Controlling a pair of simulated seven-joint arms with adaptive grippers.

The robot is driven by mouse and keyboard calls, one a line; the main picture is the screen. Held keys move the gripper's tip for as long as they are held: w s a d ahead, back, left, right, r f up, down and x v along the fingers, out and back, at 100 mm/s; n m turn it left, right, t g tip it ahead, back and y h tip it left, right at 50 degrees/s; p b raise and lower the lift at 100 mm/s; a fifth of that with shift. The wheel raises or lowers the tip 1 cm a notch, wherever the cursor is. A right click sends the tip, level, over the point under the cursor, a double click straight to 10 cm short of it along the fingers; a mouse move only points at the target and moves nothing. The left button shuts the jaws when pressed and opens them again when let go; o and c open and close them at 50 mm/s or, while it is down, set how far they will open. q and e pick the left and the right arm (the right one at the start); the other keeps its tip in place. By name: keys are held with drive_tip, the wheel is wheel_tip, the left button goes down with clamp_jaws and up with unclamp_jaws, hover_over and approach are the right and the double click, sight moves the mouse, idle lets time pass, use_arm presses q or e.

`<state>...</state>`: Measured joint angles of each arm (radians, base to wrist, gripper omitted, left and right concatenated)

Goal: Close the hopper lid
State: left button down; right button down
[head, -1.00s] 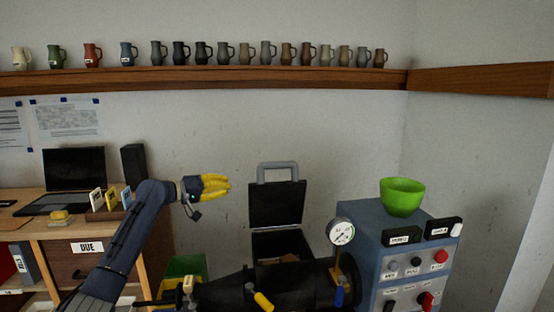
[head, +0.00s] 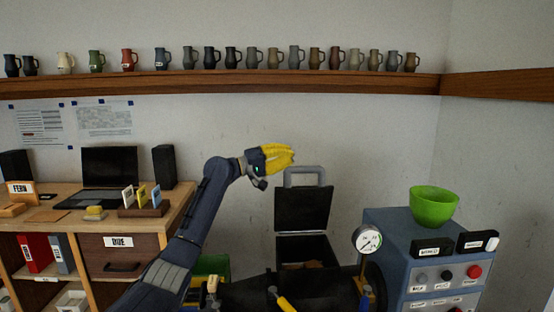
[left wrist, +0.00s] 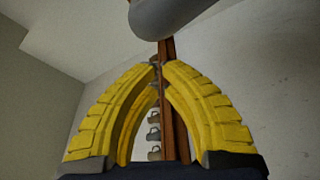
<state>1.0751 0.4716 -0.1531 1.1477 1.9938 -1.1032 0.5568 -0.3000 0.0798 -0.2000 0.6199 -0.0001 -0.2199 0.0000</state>
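The hopper (head: 306,247) is an open black box, and its dark lid (head: 303,208) stands raised against the wall side. A grey handle (head: 304,171) tops the lid. My left gripper (head: 292,156) has yellow fingers and shows at the upper left of the handle, close to it; contact cannot be told. In the left wrist view the yellow fingers (left wrist: 163,64) come together at their tips with nothing held. A grey rounded bar (left wrist: 172,14), seemingly the handle, shows just beyond the tips. My right gripper is out of view.
A pressure gauge (head: 368,240) stands right of the hopper, in front of a blue control cabinet (head: 386,226) bearing a green bowl (head: 433,205). A black cylinder (head: 325,291) lies in front. A desk with a laptop (head: 107,168) is left. Mugs line the shelf (head: 230,83) above.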

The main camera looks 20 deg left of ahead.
use_arm(q)
drive_tip(key=shift+s+d+f, duration=0.4)
drive_tip(key=shift+s+d, duration=0.15)
drive_tip(key=shift+d, duration=0.15)
drive_tip(key=shift+s+d+f, duration=0.35)
drive_tip(key=shift+s+d, duration=0.15)
drive_tip(key=shift+d, duration=0.15)
drive_tip(key=shift+s+d, duration=0.1)
